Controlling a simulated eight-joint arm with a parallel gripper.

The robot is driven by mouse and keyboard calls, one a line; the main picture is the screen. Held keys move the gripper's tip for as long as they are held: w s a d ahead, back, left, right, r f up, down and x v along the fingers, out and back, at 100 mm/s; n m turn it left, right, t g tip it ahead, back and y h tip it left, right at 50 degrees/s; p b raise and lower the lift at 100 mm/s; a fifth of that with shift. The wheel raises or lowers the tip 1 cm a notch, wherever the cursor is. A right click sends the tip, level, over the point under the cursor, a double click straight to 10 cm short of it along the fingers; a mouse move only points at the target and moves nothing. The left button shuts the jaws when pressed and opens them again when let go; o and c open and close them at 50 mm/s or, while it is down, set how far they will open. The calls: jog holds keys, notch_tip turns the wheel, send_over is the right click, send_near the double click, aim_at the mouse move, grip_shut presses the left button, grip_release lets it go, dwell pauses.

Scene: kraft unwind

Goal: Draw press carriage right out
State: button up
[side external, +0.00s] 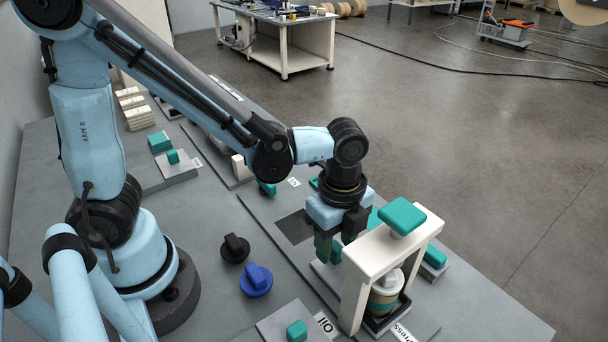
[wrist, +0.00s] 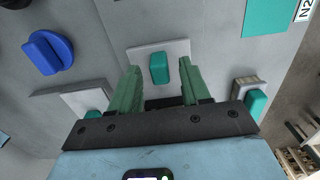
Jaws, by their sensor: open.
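In the side view, a white press frame (side external: 408,232) stands like an arch with a teal pad (side external: 402,217) on top. A cup with a brown and teal band (side external: 384,297) sits under it, on a dark base. My gripper (side external: 330,250) points down just left of and behind the arch. In the wrist view, a teal handle (wrist: 159,68) stands up from a light grey plate (wrist: 178,50). My open green fingers (wrist: 160,82) lie on either side of it, with gaps showing. I cannot tell whether they reach down to its height. The press itself is hidden in the wrist view.
A blue knob (side external: 256,280) and a black knob (side external: 235,248) stand left of my gripper. Another teal handle on a plate (side external: 297,331) is at the front. A teal-topped block (side external: 435,257) sits right of the arch. The bench edge runs along the right.

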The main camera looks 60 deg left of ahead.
jog(key=shift+f, duration=0.7)
grip_shut()
